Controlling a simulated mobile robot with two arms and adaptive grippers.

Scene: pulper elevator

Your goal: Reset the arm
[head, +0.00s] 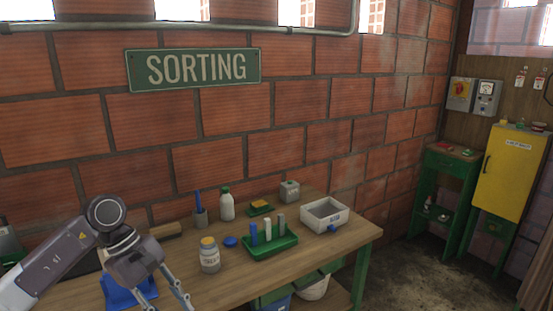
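My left arm comes in from the left, bent at a grey joint. My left gripper (168,301) points down over the front left of the wooden workbench (215,285). Its fingers stand apart with nothing seen between them, and their tips are close to the bottom edge of the picture. A blue object (118,293) shows behind the gripper, partly hidden by it. My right gripper is not in view.
The bench holds a labelled jar (209,257), a white bottle (227,205), a green rack (268,247) with upright pieces, a white bin (325,215) and a grey box (290,190). A yellow cabinet (510,175) stands at right. The floor (420,275) between is clear.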

